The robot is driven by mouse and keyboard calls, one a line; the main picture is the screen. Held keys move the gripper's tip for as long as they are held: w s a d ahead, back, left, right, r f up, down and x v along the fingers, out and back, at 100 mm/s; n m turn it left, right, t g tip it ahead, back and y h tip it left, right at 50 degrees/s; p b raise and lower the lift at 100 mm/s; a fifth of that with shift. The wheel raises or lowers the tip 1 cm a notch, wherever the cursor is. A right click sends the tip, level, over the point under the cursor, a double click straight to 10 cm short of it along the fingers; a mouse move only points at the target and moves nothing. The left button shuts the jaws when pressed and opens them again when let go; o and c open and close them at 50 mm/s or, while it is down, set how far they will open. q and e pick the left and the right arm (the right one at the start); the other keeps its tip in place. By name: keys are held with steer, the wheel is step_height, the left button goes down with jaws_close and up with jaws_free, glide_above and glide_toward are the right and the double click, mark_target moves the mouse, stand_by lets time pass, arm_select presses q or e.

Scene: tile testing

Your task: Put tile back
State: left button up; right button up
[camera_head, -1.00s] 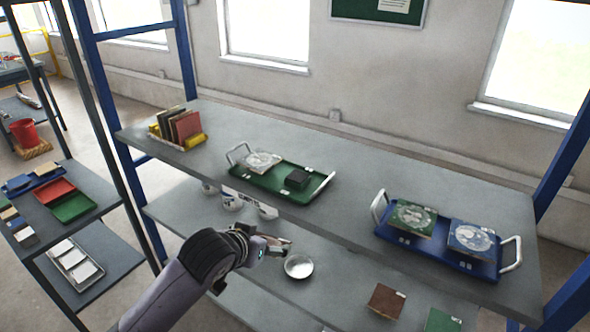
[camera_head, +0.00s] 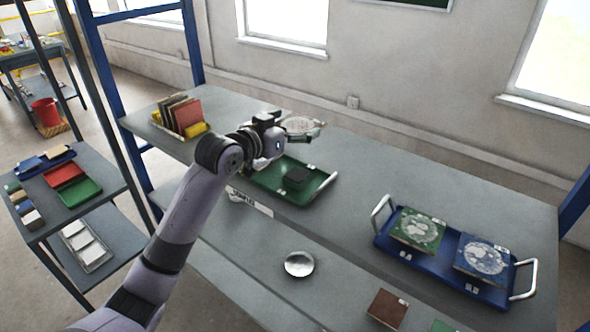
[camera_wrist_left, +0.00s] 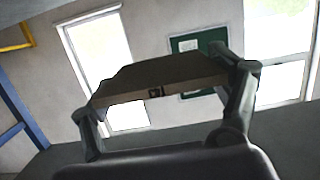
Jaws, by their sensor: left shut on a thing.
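My left gripper (camera_head: 284,124) is shut on a pale patterned tile (camera_head: 303,126) and holds it above the back of the green tray (camera_head: 262,186). In the left wrist view, the tile (camera_wrist_left: 160,80) shows edge-on between the two fingers, with a small dark mark on its edge. On the blue tray (camera_head: 440,265) lie a green patterned tile (camera_head: 418,229) and a blue patterned tile (camera_head: 482,258). My right gripper is not in view.
A yellow rack (camera_head: 196,129) with several upright tiles stands at the shelf's left end. A metal bowl (camera_head: 299,264) and a brown tile (camera_head: 387,308) are on the lower shelf. The upper shelf is clear between the trays. Blue posts stand at both ends.

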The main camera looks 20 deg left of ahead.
arm_select(q)
steer(key=p, duration=0.1)
glide_above(294, 177)
step_height(294, 177, down, 9)
steer(key=shift+f, duration=0.2)
step_height(294, 177, down, 4)
steer(key=shift+w+p, duration=0.1)
steer(key=shift+p, duration=0.2)
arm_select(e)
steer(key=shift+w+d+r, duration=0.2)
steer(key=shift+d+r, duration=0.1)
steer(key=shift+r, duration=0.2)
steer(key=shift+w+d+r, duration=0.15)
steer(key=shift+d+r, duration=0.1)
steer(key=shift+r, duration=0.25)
arm_select(q)
steer(key=shift+f, duration=0.15)
steer(key=o, duration=1.2)
steer(key=shift+f, duration=0.1)
steer(key=o, duration=0.3)
steer(key=shift+o, duration=0.2)
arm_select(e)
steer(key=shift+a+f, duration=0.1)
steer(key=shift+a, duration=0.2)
